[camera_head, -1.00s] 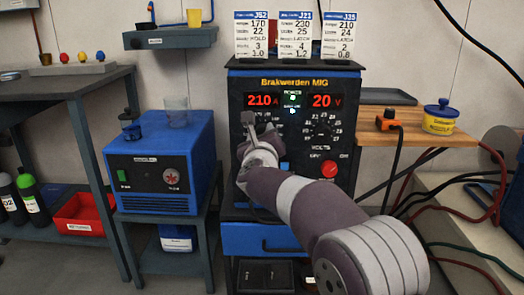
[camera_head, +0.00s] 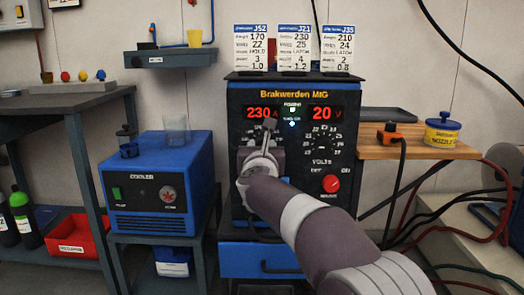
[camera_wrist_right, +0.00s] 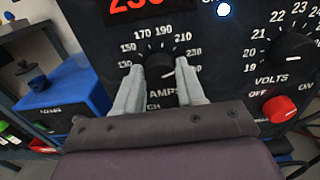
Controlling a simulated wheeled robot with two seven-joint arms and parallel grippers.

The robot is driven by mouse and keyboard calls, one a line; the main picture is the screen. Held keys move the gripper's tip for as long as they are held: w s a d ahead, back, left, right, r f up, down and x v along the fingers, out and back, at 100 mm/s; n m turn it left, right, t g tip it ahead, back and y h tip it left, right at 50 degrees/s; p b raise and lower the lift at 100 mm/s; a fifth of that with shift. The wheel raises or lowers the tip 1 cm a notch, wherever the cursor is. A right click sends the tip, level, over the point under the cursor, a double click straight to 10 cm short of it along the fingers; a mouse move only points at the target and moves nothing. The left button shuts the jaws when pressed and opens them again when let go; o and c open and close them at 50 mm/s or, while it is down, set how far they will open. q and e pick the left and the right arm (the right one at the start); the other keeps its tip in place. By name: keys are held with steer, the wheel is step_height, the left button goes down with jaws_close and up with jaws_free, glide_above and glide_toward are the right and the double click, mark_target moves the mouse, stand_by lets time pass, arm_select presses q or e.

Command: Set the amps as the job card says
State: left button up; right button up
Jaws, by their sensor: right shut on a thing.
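The Brakwerden MIG welder (camera_head: 345,198) faces me, with its amps display (camera_head: 262,112) reading 230 A and its volts display (camera_head: 320,112) reading 20 V. My right gripper (camera_head: 264,148) is at the amps dial. In the right wrist view its fingers close on both sides of the black amps knob (camera_wrist_right: 165,79), whose white mark points to the lower right, near the 230 end. Job cards stand on the welder: J52 (camera_head: 257,50) lists 170, J21 (camera_head: 294,50) lists 230, and J35 (camera_head: 335,50) lists 210. My left gripper is out of view.
The volts dial (camera_head: 321,140) and a red knob (camera_head: 331,184) are right of my arm. A blue cooler (camera_head: 195,175) stands at the left. Cables hang at the right.

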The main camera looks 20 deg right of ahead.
steer(key=o, duration=1)
steer(key=shift+o, duration=0.2)
steer(key=p+v, duration=0.1)
steer(key=v, duration=1.1)
steer(key=shift+s, duration=0.3)
steer(key=shift+a, duration=0.1)
